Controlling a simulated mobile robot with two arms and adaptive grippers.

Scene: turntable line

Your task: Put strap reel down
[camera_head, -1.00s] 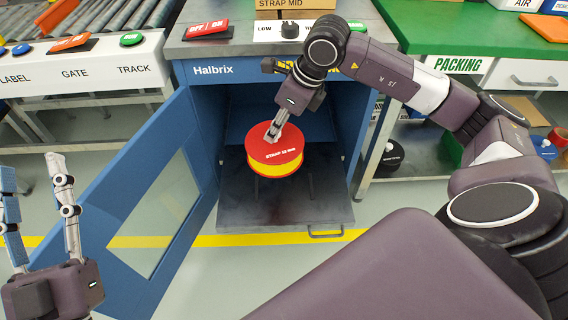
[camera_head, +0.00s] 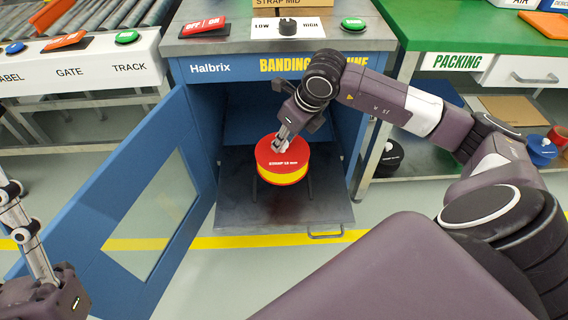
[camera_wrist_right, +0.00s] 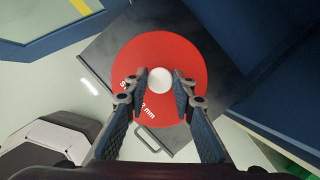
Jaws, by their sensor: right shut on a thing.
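The strap reel (camera_head: 282,174) has red flanges and a yellow band, with its flat side up. My right gripper (camera_head: 279,145) is shut on the reel from above. In the right wrist view my gripper (camera_wrist_right: 161,82) has its fingers on either side of the white hub of the reel (camera_wrist_right: 133,58). I cannot tell whether the reel touches the tray. My left gripper (camera_head: 20,225) is cut off at the left edge, so its opening is unclear.
The blue cabinet door (camera_head: 120,200) with a window stands open at the left. Dark leg-like parts show under the reel. A control panel (camera_head: 290,28) is on top of the machine. A black reel (camera_head: 390,155) and a blue reel (camera_head: 541,150) sit on the right shelf.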

